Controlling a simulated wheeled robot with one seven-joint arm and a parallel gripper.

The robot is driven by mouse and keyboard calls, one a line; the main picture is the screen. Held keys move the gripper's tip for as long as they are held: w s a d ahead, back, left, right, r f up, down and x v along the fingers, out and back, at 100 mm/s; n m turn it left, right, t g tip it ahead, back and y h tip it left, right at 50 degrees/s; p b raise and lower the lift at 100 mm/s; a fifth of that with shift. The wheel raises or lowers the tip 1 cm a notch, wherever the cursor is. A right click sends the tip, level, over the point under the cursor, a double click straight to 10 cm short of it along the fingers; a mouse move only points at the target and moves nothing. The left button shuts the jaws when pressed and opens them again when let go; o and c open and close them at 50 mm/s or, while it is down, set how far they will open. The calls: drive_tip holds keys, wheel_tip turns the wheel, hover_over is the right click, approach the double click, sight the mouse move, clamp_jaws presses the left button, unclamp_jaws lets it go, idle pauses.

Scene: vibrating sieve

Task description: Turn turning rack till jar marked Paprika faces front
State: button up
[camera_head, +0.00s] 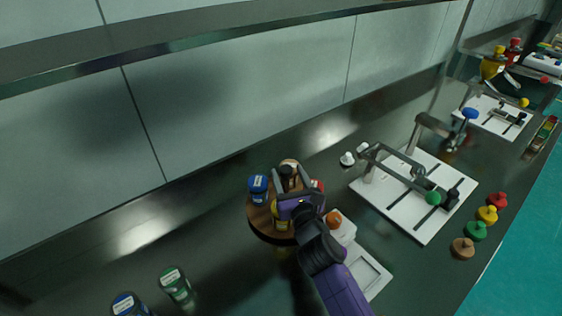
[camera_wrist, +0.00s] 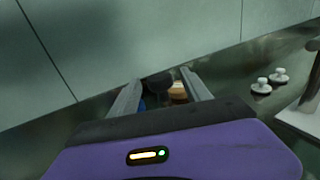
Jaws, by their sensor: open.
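The round wooden turning rack (camera_head: 262,226) stands on the dark counter with several small jars on it. A blue-lidded jar (camera_head: 258,188) is at its left, a yellow jar (camera_head: 281,214) at the near side, and a red one (camera_head: 318,185) shows at the right. A tan-topped jar is at the back and shows in the wrist view (camera_wrist: 178,91). The labels are too small to read, so I cannot tell which is Paprika. My gripper (camera_head: 297,176) is open over the rack, its fingers either side of a dark knob or lid (camera_wrist: 157,84). I cannot tell whether they touch it.
A green jar (camera_head: 175,284) and a blue jar (camera_head: 128,304) stand at the front left. A white scale-like device (camera_head: 370,275) sits close right of the rack. White plates with metal frames (camera_head: 414,205) and coloured knobs (camera_head: 487,214) fill the right. The wall is behind.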

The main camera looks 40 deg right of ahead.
sight(284, 166)
drive_tip(key=shift+b+x, duration=0.45)
drive_tip(key=shift+x, duration=2.2)
drive_tip(key=shift+c, duration=0.5)
clamp_jaws()
drive_tip(key=shift+a, duration=0.1)
